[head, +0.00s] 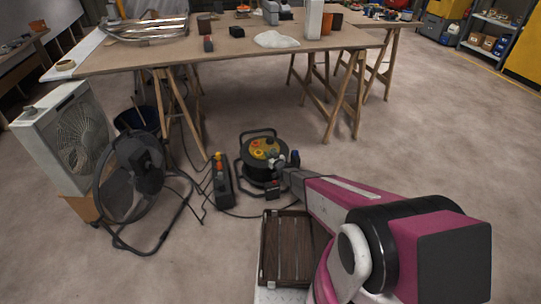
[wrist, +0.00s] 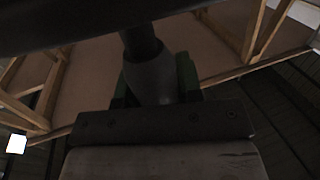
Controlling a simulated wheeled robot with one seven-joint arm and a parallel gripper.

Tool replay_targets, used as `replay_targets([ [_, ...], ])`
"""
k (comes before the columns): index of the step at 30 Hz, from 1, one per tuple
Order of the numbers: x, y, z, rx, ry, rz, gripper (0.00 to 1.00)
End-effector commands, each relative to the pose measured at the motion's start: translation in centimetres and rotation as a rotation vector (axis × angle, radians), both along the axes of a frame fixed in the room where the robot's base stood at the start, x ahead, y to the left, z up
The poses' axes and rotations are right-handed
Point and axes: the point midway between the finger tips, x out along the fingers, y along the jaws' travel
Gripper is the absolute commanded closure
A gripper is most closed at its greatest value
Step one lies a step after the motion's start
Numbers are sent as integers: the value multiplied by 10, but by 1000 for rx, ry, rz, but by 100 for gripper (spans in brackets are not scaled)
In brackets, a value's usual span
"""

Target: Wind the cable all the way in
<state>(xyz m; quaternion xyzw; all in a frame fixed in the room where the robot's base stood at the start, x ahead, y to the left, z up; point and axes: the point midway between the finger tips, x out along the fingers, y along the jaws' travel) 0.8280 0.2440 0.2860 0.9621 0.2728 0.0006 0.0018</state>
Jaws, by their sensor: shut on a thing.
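The cable reel (head: 262,148) stands on the floor in the middle of the head view, a black drum in a dark tube frame with a yellow face. My gripper (head: 280,164) is at the reel's right front side. In the wrist view it is shut on the reel's crank handle (wrist: 152,78), a dark rounded grip on a thin stem. The handle is mostly hidden by my gripper in the head view. A dark cable (head: 238,214) lies on the floor in front of the reel. How much is wound on the drum I cannot tell.
A power strip (head: 221,186) with coloured plugs lies left of the reel. A black floor fan (head: 133,178) and a white box fan (head: 75,135) stand further left. A trestle table (head: 235,45) is behind. The floor to the right is clear.

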Motion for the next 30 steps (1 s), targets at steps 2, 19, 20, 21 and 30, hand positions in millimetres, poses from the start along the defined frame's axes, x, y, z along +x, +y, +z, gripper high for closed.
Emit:
replay_targets([
  [2, -1, 3, 0, -1, -1, -17, 100],
  [19, -7, 27, 0, -2, 0, -224, 100],
  [20, -7, 28, 0, -2, 0, -227, 100],
  [21, -7, 29, 0, -2, 0, -225, 100],
  [30, -7, 47, 0, -3, -2, -222, 100],
])
